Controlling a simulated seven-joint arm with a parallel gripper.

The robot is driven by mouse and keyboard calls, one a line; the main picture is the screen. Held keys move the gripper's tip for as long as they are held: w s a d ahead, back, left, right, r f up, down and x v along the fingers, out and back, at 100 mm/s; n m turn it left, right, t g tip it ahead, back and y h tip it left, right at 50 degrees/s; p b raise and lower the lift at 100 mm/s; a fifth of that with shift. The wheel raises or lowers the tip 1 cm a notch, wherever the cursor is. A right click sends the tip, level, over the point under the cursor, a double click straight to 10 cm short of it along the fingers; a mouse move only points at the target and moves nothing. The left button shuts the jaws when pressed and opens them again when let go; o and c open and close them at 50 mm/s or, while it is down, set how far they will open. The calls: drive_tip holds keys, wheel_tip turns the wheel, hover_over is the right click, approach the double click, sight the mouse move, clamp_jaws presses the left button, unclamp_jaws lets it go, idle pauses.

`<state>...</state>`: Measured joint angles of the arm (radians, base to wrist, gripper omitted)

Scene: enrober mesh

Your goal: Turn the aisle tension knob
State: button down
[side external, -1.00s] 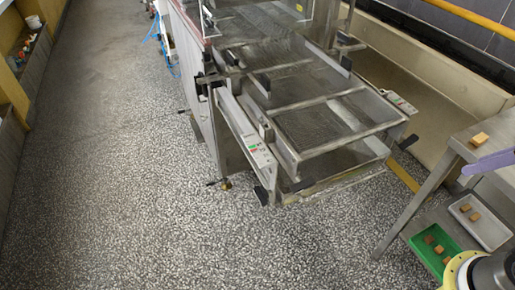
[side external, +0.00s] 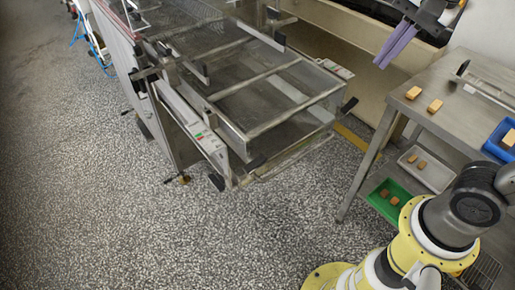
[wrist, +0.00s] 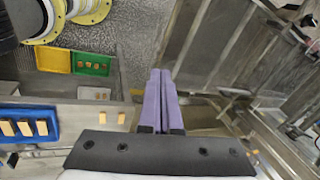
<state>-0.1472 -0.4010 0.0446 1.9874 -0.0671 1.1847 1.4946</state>
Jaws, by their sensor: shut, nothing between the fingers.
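The mesh machine's discharge end fills the upper middle of the side external view. A dark knob (side external: 217,182) stands out low at its near left corner, over the floor on the aisle side. Another dark knob (side external: 349,105) is on the right corner. I cannot read which one is the tension knob. My gripper (side external: 382,64), with purple fingers, is high at the upper right, well apart from both knobs. In the wrist view its fingers (wrist: 160,73) are together and empty. No knob is clear in the wrist view.
A steel table (side external: 455,105) at the right bears brown blocks and a blue tray (side external: 492,148). A green tray (side external: 380,208) and a white tray (side external: 438,182) with blocks sit below. A side panel with buttons (side external: 202,136) runs along the machine's left. The speckled floor is open at left.

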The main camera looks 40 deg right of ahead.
drive_tip(key=w+a+m+g, duration=0.1)
drive_tip(key=w+a+m, duration=0.25)
drive_tip(key=w, duration=0.25)
drive_tip(key=g+h, duration=0.1)
drive_tip(key=g, duration=0.1)
hover_over(260, 158)
drive_tip(key=d, duration=0.2)
wheel_tip(260, 158, down, 6)
drive_tip(key=shift+n+g, duration=0.35)
drive_tip(key=shift+g, duration=0.05)
drive_tip(key=f, duration=0.6)
drive_tip(key=a+f, duration=0.1)
drive_tip(key=f, duration=0.5)
drive_tip(key=a+f, duration=0.1)
drive_tip(key=f, duration=0.5)
drive_tip(key=shift+a+f, duration=0.2)
drive_tip(key=shift+a, duration=0.05)
drive_tip(key=shift+d+f+y, duration=0.1)
drive_tip(key=shift+d+y, duration=0.25)
drive_tip(key=shift+y, duration=0.35)
